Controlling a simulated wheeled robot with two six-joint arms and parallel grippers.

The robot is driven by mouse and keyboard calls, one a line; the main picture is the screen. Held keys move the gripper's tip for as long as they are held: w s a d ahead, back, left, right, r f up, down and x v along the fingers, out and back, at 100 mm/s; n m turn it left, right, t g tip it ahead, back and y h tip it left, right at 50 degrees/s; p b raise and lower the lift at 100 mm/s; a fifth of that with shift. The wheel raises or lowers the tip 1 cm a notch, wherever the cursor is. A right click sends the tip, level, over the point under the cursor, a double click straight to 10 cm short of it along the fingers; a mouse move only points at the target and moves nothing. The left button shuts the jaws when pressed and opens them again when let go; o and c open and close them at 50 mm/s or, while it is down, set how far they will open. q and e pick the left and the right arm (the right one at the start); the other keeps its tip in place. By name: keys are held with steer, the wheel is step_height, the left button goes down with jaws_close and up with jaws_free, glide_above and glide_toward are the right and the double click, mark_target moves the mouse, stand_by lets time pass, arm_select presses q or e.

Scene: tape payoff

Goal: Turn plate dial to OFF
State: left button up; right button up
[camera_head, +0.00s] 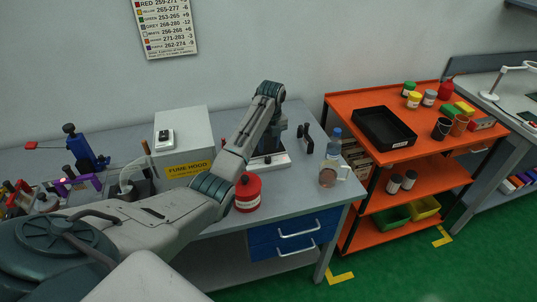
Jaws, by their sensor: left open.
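A hot plate with a white base (283,161) stands on the grey bench behind the red container. Its dial cannot be made out; my left arm and gripper cover much of the plate. My left arm comes in from the lower left, rises to a bent wrist and points down at the plate. My left gripper (269,148) is open, low over the plate and partly hidden by my own forearm. I cannot tell whether it touches the dial. My right gripper is not in view.
A red container (248,192) stands close by my forearm. A grey fume hood box (185,142) is left of the plate. A black stand (306,138), a blue-capped bottle (334,145) and a glass beaker (328,175) stand to the right. An orange cart (365,159) is beside the bench.

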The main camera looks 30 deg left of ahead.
mark_target(268, 158)
arm_select(q)
step_height(268, 158, down, 5)
steer(key=shift+r+p, duration=0.2)
steer(key=shift+p, duration=0.3)
steer(key=shift+a+f, duration=0.1)
steer(key=shift+f, duration=0.5)
jaws_close()
